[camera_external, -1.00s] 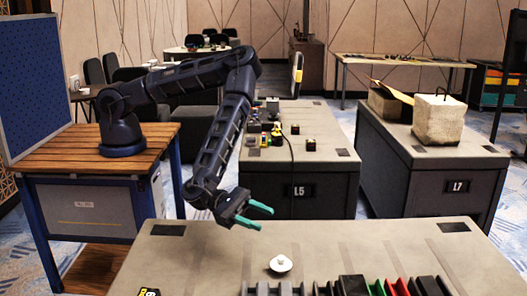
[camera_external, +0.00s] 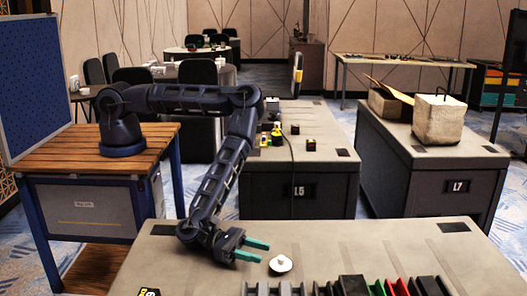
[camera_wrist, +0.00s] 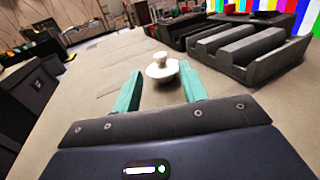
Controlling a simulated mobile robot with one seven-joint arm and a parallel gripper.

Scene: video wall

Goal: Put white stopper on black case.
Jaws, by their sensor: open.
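The white stopper (camera_external: 280,264) stands upright on the grey table, a wide round disc with a small knob on top. In the wrist view the stopper (camera_wrist: 162,66) is just ahead of and between my fingertips. My gripper (camera_external: 264,251) is open and empty, low over the table just left of the stopper; its teal fingers also show in the wrist view (camera_wrist: 159,76). I cannot tell for sure which thing is the black case; a dark, low case-like object (camera_wrist: 186,27) lies beyond the stopper in the wrist view, and a black item (camera_external: 352,285) stands at the table's front edge.
A grey grooved block (camera_wrist: 245,45) lies right of the stopper in the wrist view. Red (camera_external: 401,287) and green items stand along the front edge in the external view. The table (camera_external: 340,245) behind the stopper is clear. Table L5 (camera_external: 300,190) stands behind.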

